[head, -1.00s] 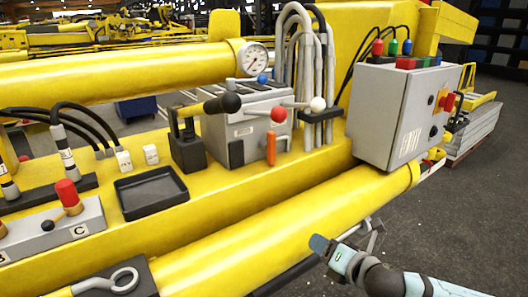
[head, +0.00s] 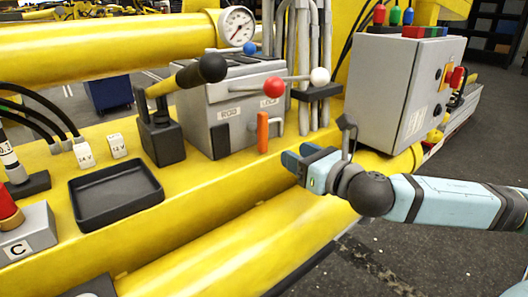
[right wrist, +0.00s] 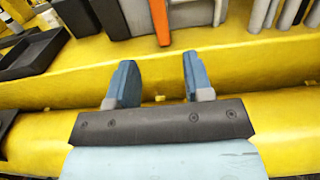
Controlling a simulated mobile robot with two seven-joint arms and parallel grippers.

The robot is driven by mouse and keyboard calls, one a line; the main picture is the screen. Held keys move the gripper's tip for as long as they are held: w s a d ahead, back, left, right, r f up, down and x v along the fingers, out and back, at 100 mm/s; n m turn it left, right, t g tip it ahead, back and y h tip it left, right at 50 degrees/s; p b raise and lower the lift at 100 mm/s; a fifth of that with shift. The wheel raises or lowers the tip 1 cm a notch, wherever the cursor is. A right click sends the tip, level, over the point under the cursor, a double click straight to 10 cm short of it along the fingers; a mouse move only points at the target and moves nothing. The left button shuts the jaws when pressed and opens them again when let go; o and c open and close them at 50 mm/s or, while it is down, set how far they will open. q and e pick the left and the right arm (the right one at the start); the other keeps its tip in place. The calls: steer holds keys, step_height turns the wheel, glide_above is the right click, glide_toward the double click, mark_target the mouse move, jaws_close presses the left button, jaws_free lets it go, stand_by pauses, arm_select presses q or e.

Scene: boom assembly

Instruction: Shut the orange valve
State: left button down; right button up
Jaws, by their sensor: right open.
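The orange valve (head: 262,132) is a small upright orange handle on the front of the grey valve block (head: 240,88). Its lower part also shows at the top of the right wrist view (right wrist: 160,22), beyond and between my fingertips. My right gripper (head: 298,160) is in front of the valve, a little below and to its right in the head view. In the right wrist view its two blue fingers (right wrist: 155,80) are apart with nothing between them. The gripper does not touch the valve. My left gripper is not in view.
A grey control box (head: 385,95) stands to the right. A black tray (head: 115,195) lies to the left on the yellow boom.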

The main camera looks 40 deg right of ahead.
mark_target(266, 137)
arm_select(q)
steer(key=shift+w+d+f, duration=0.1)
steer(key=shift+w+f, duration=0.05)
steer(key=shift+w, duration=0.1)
arm_select(e)
steer(key=w, duration=1.1)
steer(key=shift+w+a, duration=0.15)
steer(key=shift+a, duration=0.25)
steer(key=c, duration=0.8)
